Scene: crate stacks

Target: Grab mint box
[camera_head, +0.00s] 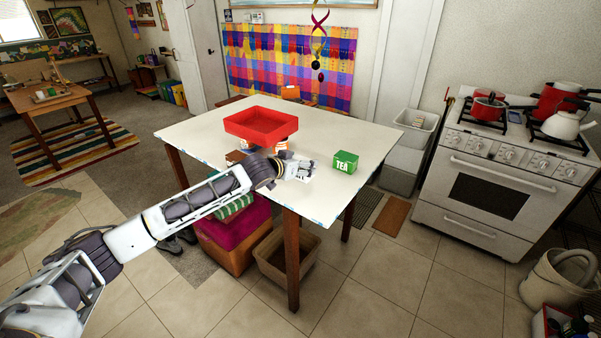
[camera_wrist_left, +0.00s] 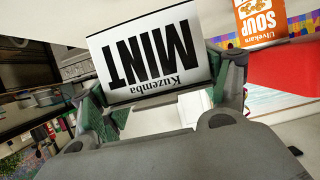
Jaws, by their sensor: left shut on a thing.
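The mint box (camera_wrist_left: 150,55) is white with black MINT lettering and shows upside down in the left wrist view. My left gripper (camera_wrist_left: 163,95) is shut on it, with one finger at each side. In the head view my left gripper (camera_head: 298,170) is over the front part of the white table (camera_head: 205,131). There the mint box is hard to tell apart from the gripper. I cannot tell whether the box touches the tabletop. My right gripper is in neither view.
A red crate (camera_head: 262,136) stands behind my left gripper. An orange soup box (camera_wrist_left: 262,20) is near the mint box. A green tea box (camera_head: 345,162) stands to the right of the gripper. A stove (camera_head: 490,196) stands further right.

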